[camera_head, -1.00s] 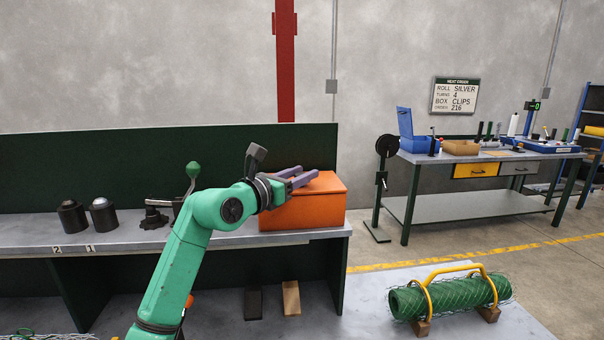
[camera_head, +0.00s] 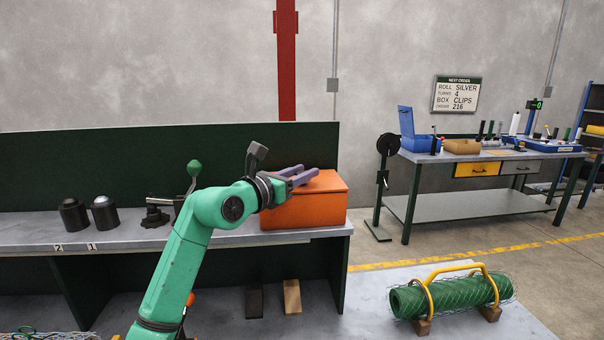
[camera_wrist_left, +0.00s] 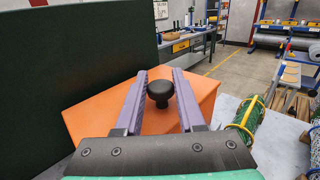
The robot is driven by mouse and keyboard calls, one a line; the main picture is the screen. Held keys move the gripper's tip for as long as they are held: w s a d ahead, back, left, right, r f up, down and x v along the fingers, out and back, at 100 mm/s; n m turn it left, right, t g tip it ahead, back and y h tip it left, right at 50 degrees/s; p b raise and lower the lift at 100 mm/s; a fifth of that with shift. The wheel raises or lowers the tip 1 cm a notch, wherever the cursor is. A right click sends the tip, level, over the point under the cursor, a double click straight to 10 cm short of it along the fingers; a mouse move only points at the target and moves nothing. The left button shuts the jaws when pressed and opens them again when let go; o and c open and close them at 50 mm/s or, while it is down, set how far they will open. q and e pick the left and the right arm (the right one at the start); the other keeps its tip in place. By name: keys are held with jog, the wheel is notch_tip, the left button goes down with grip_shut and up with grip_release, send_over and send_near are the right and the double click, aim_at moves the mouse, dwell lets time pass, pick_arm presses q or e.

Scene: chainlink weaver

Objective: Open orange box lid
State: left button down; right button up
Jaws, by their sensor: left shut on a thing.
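The orange box (camera_head: 308,207) stands at the right end of the grey bench, and its orange lid (camera_head: 322,182) looks closed. It also shows in the left wrist view (camera_wrist_left: 200,91), with a round black knob (camera_wrist_left: 160,91) on its lid. My left gripper (camera_head: 305,174) is over the lid, its purple fingers on either side of the knob. In the left wrist view my left gripper (camera_wrist_left: 160,75) is shut on the knob. My right gripper is not in view.
A dark green panel (camera_head: 60,160) rises behind the bench. Two dark cylinders (camera_head: 73,214) and a green-knobbed lever tool (camera_head: 193,170) stand left of my arm. A green mesh roll (camera_head: 445,297) lies at the lower right. A second workbench (camera_head: 480,158) stands at the back right.

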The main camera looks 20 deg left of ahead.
pick_arm(q)
jog(key=shift+f, duration=0.1)
dwell(0.5)
jog(key=shift+r+p, duration=0.3)
jog(key=shift+p, duration=0.2)
jog(key=r+n+g+p, duration=0.1)
jog(key=p, duration=0.2)
jog(key=w+r+g+p, duration=0.1)
jog(key=p, duration=0.2)
jog(key=w+r+n+p, duration=0.1)
jog(key=p, duration=0.2)
jog(key=shift+a+r+n+g+y, duration=0.3)
jog(key=shift+a+r+g, duration=0.1)
jog(key=shift+w+a+r+p, duration=0.15)
jog(key=shift+r+p, duration=0.2)
jog(key=shift+p, duration=0.65)
jog(key=shift+w+r+p, duration=0.15)
jog(key=shift+r+p, duration=0.05)
jog(key=shift+p, duration=0.15)
jog(key=shift+w+a+n+g+p, duration=0.15)
jog(key=shift+w+n+g+p, duration=0.3)
jog(key=shift+p, duration=0.2)
